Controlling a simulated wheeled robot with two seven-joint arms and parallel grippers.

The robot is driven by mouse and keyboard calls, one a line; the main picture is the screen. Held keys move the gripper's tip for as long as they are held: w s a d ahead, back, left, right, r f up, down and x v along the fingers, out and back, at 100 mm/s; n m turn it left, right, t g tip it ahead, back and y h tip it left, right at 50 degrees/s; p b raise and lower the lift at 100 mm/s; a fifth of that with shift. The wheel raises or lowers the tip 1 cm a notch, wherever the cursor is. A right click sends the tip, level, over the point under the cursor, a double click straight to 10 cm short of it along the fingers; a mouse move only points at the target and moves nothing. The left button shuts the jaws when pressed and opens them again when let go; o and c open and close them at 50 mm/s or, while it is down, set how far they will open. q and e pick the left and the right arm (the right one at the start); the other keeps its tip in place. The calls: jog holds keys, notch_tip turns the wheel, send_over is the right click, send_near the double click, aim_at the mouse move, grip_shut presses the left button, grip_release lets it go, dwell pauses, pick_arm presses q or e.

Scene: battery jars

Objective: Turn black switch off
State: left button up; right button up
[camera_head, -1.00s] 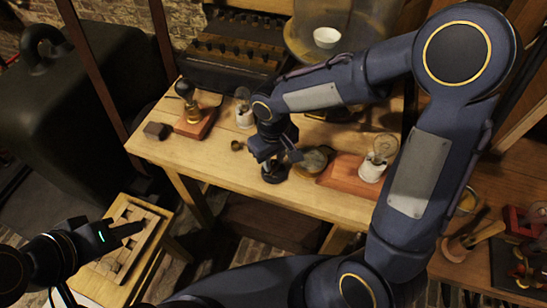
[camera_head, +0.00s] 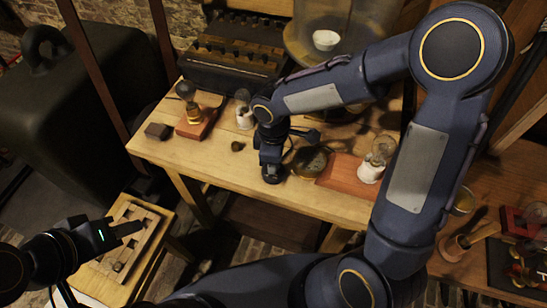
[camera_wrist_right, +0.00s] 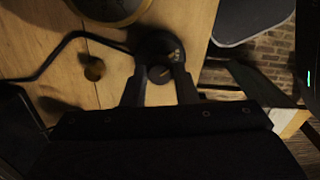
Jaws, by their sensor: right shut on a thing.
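The black switch is a round dark disc (camera_wrist_right: 158,45) with a small knob, seen on the wooden table in the right wrist view. My right gripper (camera_wrist_right: 160,75) is over it, its two fingers closed on the knob from either side. In the head view my right gripper (camera_head: 271,172) points down at the table's front edge, and it and the wrist hide most of the switch. My left gripper (camera_head: 122,231) is far off at the lower left, above a wooden tray; its finger gap cannot be made out.
A round brass-rimmed dial (camera_head: 309,160) and a red-brown board with a bulb (camera_head: 370,172) stand right of my right gripper. A small brass knob (camera_head: 237,146) lies to its left. A bulb on a white base (camera_head: 244,116) and a wooden block with a dark bulb (camera_head: 197,120) stand further left.

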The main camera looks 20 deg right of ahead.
jog(key=shift+n, duration=0.4)
jog(key=o, duration=1)
jog(key=shift+r, duration=0.1)
notch_tip(320, 180, up, 8)
jog(key=shift+f, duration=0.2)
